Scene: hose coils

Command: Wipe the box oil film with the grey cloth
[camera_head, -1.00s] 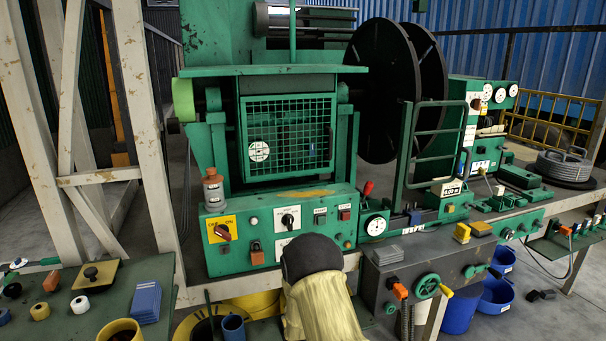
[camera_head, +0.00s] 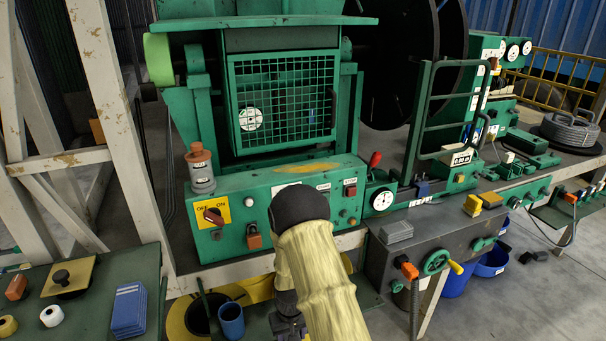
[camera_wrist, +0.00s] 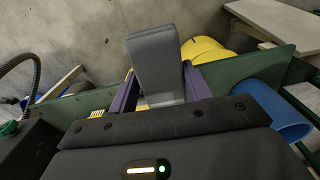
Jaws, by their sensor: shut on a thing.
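My gripper (camera_wrist: 158,88) is shut on a grey, bent slab-like piece that looks like the grey cloth (camera_wrist: 155,62). It stands up between the two purple fingers in the wrist view. An amber-brown oil film (camera_head: 306,168) lies on the sloping top of the green control box (camera_head: 345,172), below the mesh guard. My arm rises in front of that box in the head view and hides part of its front panel. The held piece cannot be made out in the head view. In the wrist view the gripper is above a green surface, apart from the control box.
A brown-capped grey cylinder (camera_head: 200,168) stands at the box's left end. A blue folded stack (camera_head: 129,310) lies on the left green table. A grey ribbed stack (camera_head: 396,232) lies on the right bench. A blue cup (camera_head: 231,320) stands low, left of my arm.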

